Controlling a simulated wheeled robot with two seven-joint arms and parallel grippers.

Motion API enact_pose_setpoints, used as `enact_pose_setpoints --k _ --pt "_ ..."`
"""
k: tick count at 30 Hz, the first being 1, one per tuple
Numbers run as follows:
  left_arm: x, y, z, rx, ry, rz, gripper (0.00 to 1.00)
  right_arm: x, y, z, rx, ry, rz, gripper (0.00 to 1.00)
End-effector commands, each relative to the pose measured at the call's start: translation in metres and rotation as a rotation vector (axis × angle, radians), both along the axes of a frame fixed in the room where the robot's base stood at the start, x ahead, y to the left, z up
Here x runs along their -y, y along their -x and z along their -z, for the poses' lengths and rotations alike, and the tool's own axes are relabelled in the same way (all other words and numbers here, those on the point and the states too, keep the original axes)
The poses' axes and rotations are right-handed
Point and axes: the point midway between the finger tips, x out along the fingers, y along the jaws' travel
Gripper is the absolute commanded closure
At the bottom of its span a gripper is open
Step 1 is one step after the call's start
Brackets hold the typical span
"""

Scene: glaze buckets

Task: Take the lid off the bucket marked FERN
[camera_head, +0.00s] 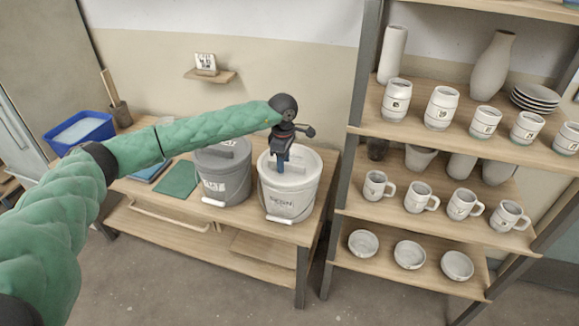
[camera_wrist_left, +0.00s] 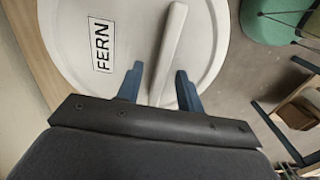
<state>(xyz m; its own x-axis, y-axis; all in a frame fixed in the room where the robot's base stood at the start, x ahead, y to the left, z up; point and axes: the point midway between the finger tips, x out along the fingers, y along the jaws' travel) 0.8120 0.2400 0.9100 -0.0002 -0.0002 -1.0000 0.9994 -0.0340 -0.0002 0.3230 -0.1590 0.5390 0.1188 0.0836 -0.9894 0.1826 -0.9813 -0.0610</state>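The white bucket (camera_head: 287,203) stands on the wooden table, its dark front lettering too small to read surely in the head view. Its white lid (camera_head: 306,174) is on. In the left wrist view the lid (camera_wrist_left: 130,35) carries a label reading FERN (camera_wrist_left: 102,46) and a raised bar handle (camera_wrist_left: 171,45). My left gripper (camera_head: 281,170) is above this lid. Its two blue fingers (camera_wrist_left: 159,76) are apart, with the near part of the handle between them in the picture. I cannot tell whether they touch it. My right gripper is not in view.
A grey lidded bucket (camera_head: 224,180) stands close on the left. A green mat (camera_head: 177,179) and a blue tub (camera_head: 78,131) are farther left. A shelf rack (camera_head: 352,190) with mugs, bowls and vases stands close on the right.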

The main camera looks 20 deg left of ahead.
Motion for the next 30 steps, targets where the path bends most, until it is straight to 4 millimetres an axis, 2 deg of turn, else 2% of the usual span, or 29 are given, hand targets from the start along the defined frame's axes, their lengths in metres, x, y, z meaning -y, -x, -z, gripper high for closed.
enact_pose_setpoints --k 21,23,27,30 --pt "0.0000 0.0000 0.0026 0.000 0.000 0.000 0.63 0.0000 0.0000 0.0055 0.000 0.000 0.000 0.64" --pt "-0.0001 0.0001 0.0027 0.000 0.000 0.000 0.73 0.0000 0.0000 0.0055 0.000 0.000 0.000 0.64" --pt "0.0000 0.0001 0.0028 0.000 0.000 0.000 1.00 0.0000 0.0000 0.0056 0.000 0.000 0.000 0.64" --pt "0.0000 0.0000 0.0027 0.000 0.000 0.000 1.00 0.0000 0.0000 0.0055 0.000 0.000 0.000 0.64"
